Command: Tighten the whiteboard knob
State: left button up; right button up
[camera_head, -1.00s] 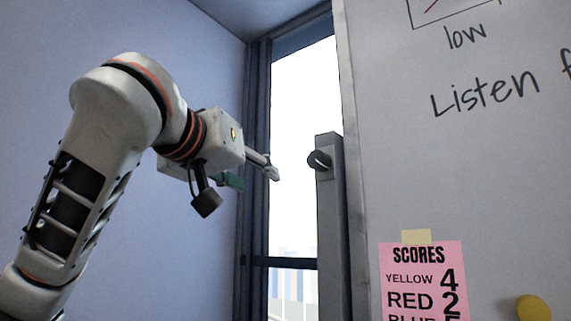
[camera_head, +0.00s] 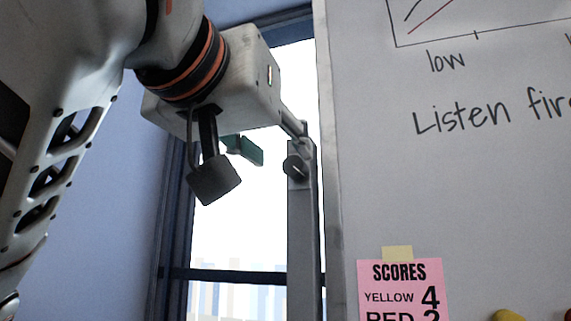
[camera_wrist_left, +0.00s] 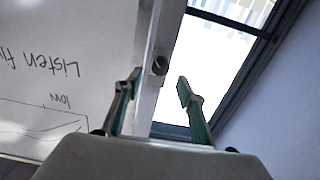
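The dark round whiteboard knob (camera_head: 295,167) sits on the grey upright post (camera_head: 303,240) beside the whiteboard's left edge. A pale mark crosses its face. The whiteboard (camera_head: 450,190) fills the right of the head view. My left gripper (camera_head: 275,148) is up beside the knob, just above and left of it in the head view. In the left wrist view the gripper (camera_wrist_left: 156,82) is open, with green-sided fingers spread apart. The knob (camera_wrist_left: 160,66) shows between and beyond the fingertips, and nothing is held. My right gripper is in neither view.
A window (camera_head: 240,225) with a dark frame lies behind the post. A pink scores note (camera_head: 402,290) is taped to the board, with a yellow round magnet (camera_head: 508,316) near it. A blue wall (camera_head: 105,200) stands at left.

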aim_at(292, 165)
pick_arm(q)
jog(key=shift+p+x, duration=0.7)
jog(key=shift+x, duration=2.45)
jog(key=c, duration=1.1)
